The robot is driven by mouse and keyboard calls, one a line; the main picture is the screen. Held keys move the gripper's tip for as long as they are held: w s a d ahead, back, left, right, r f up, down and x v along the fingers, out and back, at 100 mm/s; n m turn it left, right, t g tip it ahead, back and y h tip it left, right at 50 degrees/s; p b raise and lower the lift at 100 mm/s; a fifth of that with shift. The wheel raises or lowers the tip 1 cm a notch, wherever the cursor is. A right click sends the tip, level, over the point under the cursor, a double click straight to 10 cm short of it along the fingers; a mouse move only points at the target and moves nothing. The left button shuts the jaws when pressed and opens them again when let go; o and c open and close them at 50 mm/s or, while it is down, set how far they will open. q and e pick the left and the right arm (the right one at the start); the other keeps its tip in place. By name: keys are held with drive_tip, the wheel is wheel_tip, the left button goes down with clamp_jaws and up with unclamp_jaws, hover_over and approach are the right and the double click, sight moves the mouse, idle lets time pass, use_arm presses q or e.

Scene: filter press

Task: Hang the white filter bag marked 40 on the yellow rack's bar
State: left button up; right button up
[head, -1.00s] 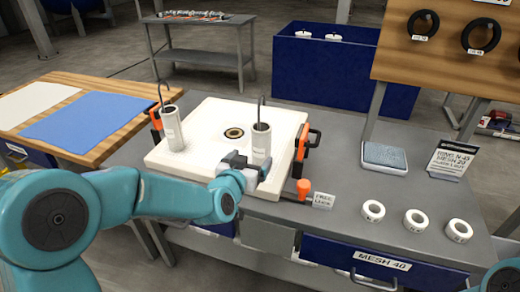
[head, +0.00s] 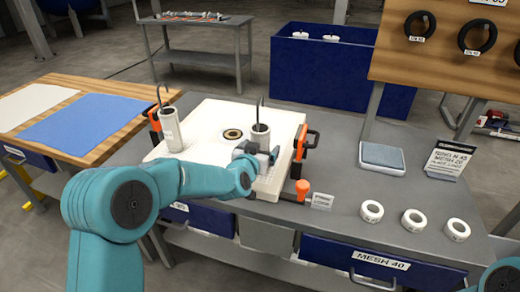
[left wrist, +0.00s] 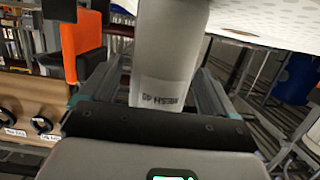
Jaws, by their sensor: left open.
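Two white filter bags with dark wire hooks stand upright on the white press plate (head: 208,112): a left bag (head: 171,132) and a right bag (head: 260,138). My left gripper (head: 262,157) is open at the lower part of the right bag. In the left wrist view this bag (left wrist: 168,50) rises between the two open fingers. Its printed label (left wrist: 160,98) is upside down and reads MESH; the number is hard to read. The left bag's marking is too small to read. The yellow rack and its bar are not in view. My right gripper is not in view.
Orange clamps (head: 300,142) flank the plate. Three white rolls (head: 413,220) and a grey pad (head: 383,157) lie on the bench at right, above a drawer marked MESH 40 (head: 380,262). A blue bin (head: 325,75) stands behind. A wooden table (head: 100,90) is at left.

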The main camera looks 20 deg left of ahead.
sight(257, 139)
use_arm(q)
drive_tip(key=shift+c, duration=0.3)
drive_tip(key=c, duration=0.8)
drive_tip(key=shift+r+p, duration=1.75)
drive_tip(key=shift+r, duration=0.85)
drive_tip(key=shift+c, duration=0.2)
drive_tip(key=shift+s+f, duration=0.1)
drive_tip(key=shift+f, duration=0.05)
